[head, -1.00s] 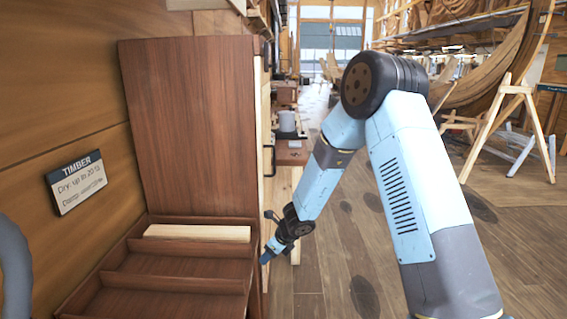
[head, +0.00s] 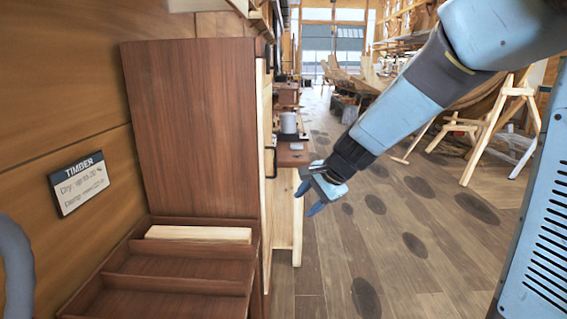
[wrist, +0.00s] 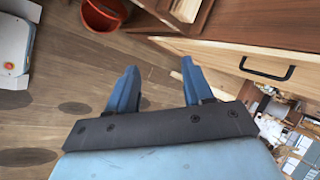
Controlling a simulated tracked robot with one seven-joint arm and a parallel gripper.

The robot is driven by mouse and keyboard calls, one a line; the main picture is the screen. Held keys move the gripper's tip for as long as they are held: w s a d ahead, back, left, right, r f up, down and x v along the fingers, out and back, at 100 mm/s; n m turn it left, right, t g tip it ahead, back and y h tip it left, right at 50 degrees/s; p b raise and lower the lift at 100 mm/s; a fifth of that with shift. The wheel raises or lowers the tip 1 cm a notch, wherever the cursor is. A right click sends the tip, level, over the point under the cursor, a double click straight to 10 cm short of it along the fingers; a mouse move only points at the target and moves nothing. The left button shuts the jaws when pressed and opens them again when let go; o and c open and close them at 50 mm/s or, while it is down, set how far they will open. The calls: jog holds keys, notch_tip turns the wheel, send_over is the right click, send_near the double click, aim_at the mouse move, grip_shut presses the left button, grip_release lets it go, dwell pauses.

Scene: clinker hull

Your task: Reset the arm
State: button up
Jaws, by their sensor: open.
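My gripper (head: 312,198) is open in the head view, right of the wooden cabinet and apart from it, above the plank floor. In the wrist view my gripper (wrist: 158,88) shows two blue fingers spread apart with nothing between them. My light-blue arm reaches in from the upper right of the head view.
A brown cabinet (head: 190,120) stands at left. In front of it a slotted tray (head: 165,268) holds a pale timber block (head: 198,234).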

jog(key=s+d+r+n+h, duration=0.2)
jog(key=s+d+r+n, duration=0.2)
jog(key=s+d, duration=0.4)
jog(key=s+d+r+n+t+h, duration=0.1)
jog(key=s+d+r+n+h, duration=0.2)
jog(key=s, duration=1.1)
jog(key=d+r+n, duration=0.1)
jog(key=d+n, duration=0.2)
jog(key=d, duration=0.3)
jog(key=shift+s+r, duration=0.3)
jog(key=shift+r, duration=0.05)
